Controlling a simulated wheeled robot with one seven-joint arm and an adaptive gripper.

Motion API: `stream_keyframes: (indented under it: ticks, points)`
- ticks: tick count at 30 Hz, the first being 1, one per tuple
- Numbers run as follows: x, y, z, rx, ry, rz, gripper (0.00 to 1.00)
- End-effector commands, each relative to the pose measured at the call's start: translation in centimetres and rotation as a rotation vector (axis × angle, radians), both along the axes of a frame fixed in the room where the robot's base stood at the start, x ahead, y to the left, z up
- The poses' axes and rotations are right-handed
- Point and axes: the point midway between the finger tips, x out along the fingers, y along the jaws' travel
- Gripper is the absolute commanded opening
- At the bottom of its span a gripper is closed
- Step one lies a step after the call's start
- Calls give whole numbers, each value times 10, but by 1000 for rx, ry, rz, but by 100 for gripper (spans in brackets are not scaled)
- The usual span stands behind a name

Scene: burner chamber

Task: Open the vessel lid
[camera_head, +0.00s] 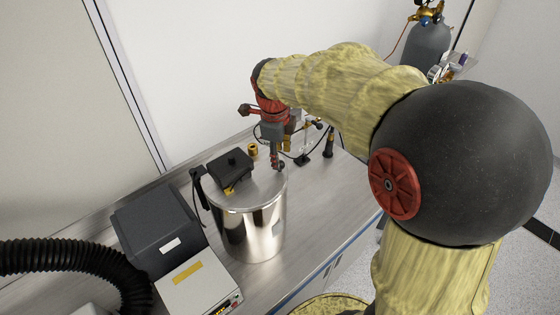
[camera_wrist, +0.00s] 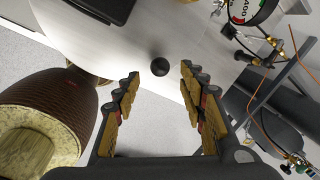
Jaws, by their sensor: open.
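The steel vessel (camera_head: 250,232) stands upright on the bench, with its flat round lid (camera_head: 257,192) resting on top. The lid fills much of the upper wrist view (camera_wrist: 90,45). A small round black knob (camera_wrist: 160,67) shows near the lid's edge in the wrist view. A black box-like part (camera_head: 230,166) sits on the lid towards the left. My gripper (camera_head: 276,158) is above the lid's far right side, pointing down. In the wrist view my gripper (camera_wrist: 160,84) is open and empty, its fingertips on either side of the knob. Whether they touch the lid cannot be told.
A dark grey instrument (camera_head: 160,228) stands left of the vessel, with a black corrugated hose (camera_head: 70,258) beside it. A brass fitting (camera_head: 253,151) and a small stand (camera_head: 303,159) are behind the vessel. A gas cylinder (camera_head: 427,48) stands at the back right. The bench (camera_head: 318,222) right of the vessel is clear.

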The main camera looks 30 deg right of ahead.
Motion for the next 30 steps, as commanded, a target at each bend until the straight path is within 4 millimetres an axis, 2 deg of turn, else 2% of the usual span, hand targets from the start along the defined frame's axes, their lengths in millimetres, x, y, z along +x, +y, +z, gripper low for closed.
stream_keyframes:
  ticks: [4, 10, 20, 30]
  points:
    - [2, -3, -23, 1, 4, 1, 42]
    - [5, -6, -41, 0, 2, 2, 42]
    - [6, -6, -44, -1, 0, 3, 42]
    - [6, -6, -44, -1, 0, 3, 22]
